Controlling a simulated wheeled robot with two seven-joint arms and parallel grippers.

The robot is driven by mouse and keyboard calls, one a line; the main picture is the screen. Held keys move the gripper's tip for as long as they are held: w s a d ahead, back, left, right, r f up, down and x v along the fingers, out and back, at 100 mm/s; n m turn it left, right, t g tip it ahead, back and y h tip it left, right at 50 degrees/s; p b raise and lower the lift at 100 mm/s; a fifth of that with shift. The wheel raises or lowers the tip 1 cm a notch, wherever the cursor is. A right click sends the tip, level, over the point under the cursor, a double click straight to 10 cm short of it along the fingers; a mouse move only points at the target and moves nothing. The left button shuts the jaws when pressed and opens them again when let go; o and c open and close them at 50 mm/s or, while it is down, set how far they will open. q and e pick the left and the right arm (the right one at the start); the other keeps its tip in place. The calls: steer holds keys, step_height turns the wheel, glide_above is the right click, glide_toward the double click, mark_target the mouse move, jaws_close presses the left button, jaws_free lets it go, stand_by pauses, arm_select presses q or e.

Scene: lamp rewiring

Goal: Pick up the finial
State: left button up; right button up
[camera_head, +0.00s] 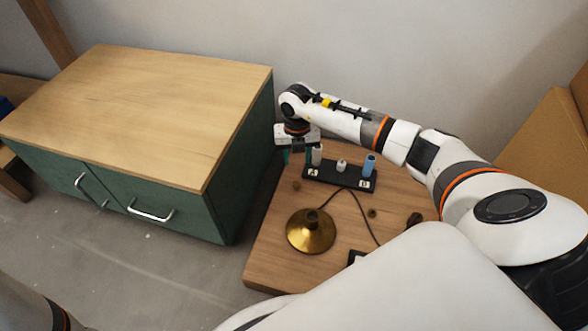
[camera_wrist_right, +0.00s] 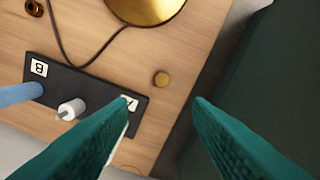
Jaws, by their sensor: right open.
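A small round brass piece, which looks like the finial (camera_head: 296,185), lies on the wooden table near the left end of a black rack. It also shows in the right wrist view as a small gold disc (camera_wrist_right: 162,79), just beyond the gap between my fingertips. My right gripper (camera_head: 297,157) is open and empty, with its teal fingers pointing down above the table's far left part. In the wrist view, its fingers (camera_wrist_right: 163,101) stand apart on either side of the disc's line, not touching it. My left gripper is not in view.
The black rack (camera_head: 325,177), labelled A and B, holds white and blue upright pieces beside the gripper. A brass lamp base (camera_head: 311,231) with a dark cord stands nearer. Another small brass piece (camera_head: 372,212) lies right. A green cabinet (camera_head: 168,202) borders the table's left.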

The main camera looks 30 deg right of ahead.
steer(key=b, duration=0.4)
glide_above(296, 184)
steer(key=f, duration=0.6)
steer(key=shift+w+d+f, duration=0.2)
steer(key=shift+w+f, duration=0.05)
steer(key=f+b, duration=0.2)
steer(key=b, duration=0.1)
steer(key=f+b, duration=0.2)
steer(key=f, duration=0.1)
steer(key=shift+s+a+b, duration=0.15)
steer(key=shift+s+b, duration=0.05)
steer(key=shift+b, duration=0.2)
steer(key=shift+c, duration=0.4)
jaws_close()
